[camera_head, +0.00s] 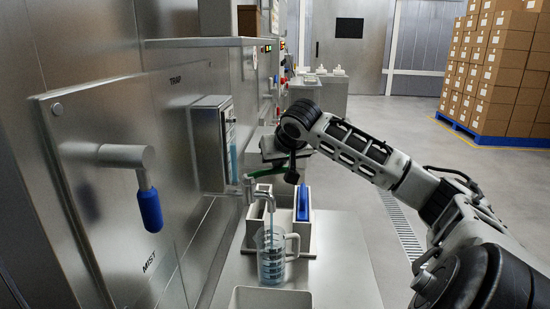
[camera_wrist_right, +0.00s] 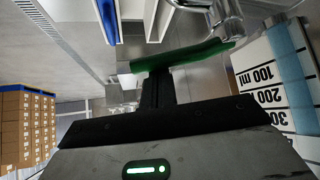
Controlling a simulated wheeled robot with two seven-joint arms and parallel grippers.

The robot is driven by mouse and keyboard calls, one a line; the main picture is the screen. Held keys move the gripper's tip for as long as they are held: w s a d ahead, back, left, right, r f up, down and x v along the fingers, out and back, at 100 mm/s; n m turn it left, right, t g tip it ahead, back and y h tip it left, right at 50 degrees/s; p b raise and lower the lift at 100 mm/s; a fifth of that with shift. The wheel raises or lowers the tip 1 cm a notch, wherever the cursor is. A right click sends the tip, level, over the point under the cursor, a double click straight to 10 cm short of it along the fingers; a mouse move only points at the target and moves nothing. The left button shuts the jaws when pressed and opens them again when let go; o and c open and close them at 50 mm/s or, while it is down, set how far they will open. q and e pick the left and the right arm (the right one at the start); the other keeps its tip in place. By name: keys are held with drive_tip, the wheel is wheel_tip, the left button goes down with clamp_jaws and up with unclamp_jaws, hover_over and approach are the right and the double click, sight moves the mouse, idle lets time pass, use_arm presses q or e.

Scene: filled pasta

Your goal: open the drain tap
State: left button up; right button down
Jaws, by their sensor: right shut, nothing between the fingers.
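The drain tap (camera_head: 258,194) is a metal spout on the machine's side, with a green lever (camera_head: 268,172). The lever points right, away from the machine, and it also shows in the right wrist view (camera_wrist_right: 182,57). A clear measuring jug (camera_head: 271,262) stands under the spout with bluish liquid in it. A thin pale stream seems to run from the spout into the jug. My right gripper (camera_head: 292,174) is shut and empty. Its black fingertips (camera_wrist_right: 158,88) are at the green lever and seem to touch it. My left gripper is out of view.
A sight gauge (camera_head: 228,148) with millilitre marks is on the machine above the tap. A blue-gripped handle (camera_head: 149,208) sticks out at left. A white bin with a blue item (camera_head: 302,203) stands behind the jug. A white tray (camera_head: 270,298) is in front.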

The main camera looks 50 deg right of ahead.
drive_tip(key=shift+s+a+p, duration=0.4)
drive_tip(key=shift+s+a, duration=0.15)
drive_tip(key=shift+s, duration=0.2)
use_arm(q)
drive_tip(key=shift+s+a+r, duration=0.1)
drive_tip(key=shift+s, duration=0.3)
use_arm(e)
drive_tip(key=shift+s+a+f, duration=0.1)
drive_tip(key=shift+a+f, duration=0.05)
drive_tip(key=shift+f, duration=0.05)
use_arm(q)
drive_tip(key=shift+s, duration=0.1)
